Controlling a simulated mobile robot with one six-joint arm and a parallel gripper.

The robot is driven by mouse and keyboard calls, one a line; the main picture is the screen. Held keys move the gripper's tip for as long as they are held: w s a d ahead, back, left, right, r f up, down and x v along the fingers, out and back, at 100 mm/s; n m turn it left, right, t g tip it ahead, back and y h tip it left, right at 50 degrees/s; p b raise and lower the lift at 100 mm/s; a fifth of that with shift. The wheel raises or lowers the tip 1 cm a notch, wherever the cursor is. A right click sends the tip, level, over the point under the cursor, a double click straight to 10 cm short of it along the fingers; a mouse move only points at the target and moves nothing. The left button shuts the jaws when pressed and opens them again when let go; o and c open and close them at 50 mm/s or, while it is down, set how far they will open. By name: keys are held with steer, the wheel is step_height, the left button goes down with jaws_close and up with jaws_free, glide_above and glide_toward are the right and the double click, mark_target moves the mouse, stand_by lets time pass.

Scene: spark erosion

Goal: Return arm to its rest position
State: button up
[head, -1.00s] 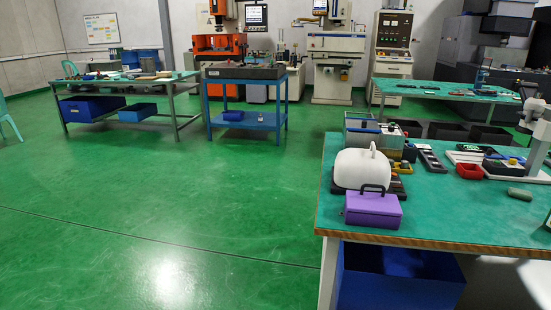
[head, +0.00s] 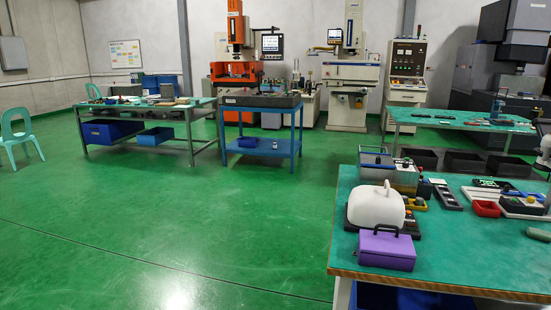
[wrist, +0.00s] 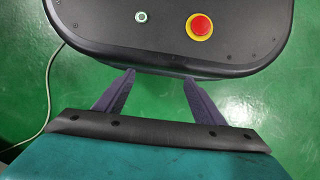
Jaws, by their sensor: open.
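My gripper (wrist: 157,82) shows in the wrist view with its two dark fingers spread apart and nothing between them. Past the fingertips is a dark rounded panel with a red button on a yellow ring and a small white-green button; it looks like the top of my own base. The gripper itself is not seen there.
A green-topped workbench (head: 345,245) stands near on the right, with a purple box (head: 387,250), a white domed cover (head: 376,205) and a red tray (head: 486,208). A blue cart (head: 262,148) and another bench (head: 188,112) stand farther back. Green floor (head: 200,225) is open at left and centre.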

step_height(320, 180, up, 8)
steer(key=s+p, duration=0.1)
steer(key=p, duration=0.5)
steer(key=shift+a+r+g+p, duration=0.2)
steer(key=shift+g+p, duration=0.1)
stand_by(0.7)
